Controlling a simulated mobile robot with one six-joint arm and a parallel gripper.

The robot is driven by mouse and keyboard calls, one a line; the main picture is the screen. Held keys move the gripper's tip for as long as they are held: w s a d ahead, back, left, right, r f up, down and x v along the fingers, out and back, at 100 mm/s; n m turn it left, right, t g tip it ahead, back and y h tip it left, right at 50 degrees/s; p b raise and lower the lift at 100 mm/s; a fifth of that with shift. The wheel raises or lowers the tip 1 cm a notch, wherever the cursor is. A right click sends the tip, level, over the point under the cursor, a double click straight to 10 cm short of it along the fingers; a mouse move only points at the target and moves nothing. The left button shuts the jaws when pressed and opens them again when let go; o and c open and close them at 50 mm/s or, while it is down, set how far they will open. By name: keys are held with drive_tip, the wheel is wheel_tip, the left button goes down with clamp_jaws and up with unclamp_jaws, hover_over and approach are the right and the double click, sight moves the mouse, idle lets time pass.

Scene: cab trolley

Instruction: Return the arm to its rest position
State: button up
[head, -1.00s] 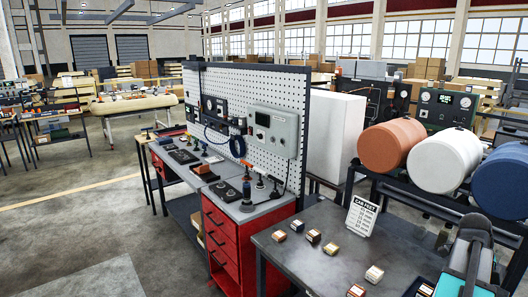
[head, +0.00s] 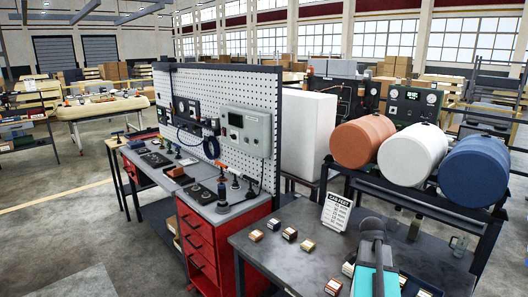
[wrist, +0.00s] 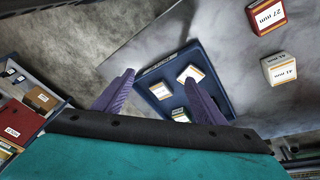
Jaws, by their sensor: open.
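My gripper (wrist: 158,78) shows in the wrist view with its two purple fingers spread apart and nothing between them. Beyond the fingers is a dark blue tray (wrist: 211,62) holding several small labelled blocks. It lies on the grey surface below, and the right finger hides part of it. In the head view, the teal and dark part of my arm (head: 375,272) is above the near right of the grey table (head: 270,240). The fingertips do not show in the head view.
Several small blocks lie on the table by a white sign (head: 337,212). A red-drawered workbench (head: 197,240) with a pegboard (head: 190,85) stands left. Orange, white and blue cylinders (head: 412,150) rest on a rack behind. Open floor (head: 60,220) lies at left.

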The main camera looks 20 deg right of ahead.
drive_tip(key=w+a+f+n+t, duration=0.1)
drive_tip(key=w+a+f+n, duration=0.4)
drive_tip(key=a, duration=0.5)
drive_tip(key=w+a+f+n+y, duration=0.1)
drive_tip(key=w+a+f+n, duration=0.4)
drive_tip(key=a, duration=0.5)
drive_tip(key=w+a+f+n+t, duration=0.1)
drive_tip(key=w+a+f+n, duration=0.4)
drive_tip(key=a, duration=0.5)
drive_tip(key=s+a+f+n+y, duration=0.1)
drive_tip(key=a+f+n, duration=0.1)
drive_tip(key=a+n, duration=0.35)
drive_tip(key=s+a+f+n, duration=0.1)
drive_tip(key=a+f+n, duration=0.1)
drive_tip(key=a, duration=0.6)
drive_tip(key=s+f+g+b, duration=0.2)
drive_tip(key=s+f+b, duration=0.4)
drive_tip(key=s+f, duration=0.7)
drive_tip(key=s+f+g+b, duration=0.3)
drive_tip(key=s+f+b, duration=0.3)
drive_tip(key=s+f, duration=0.7)
wheel_tip(320, 180, down, 5)
drive_tip(key=shift+s+a+r, duration=0.15)
drive_tip(key=shift+a, duration=0.05)
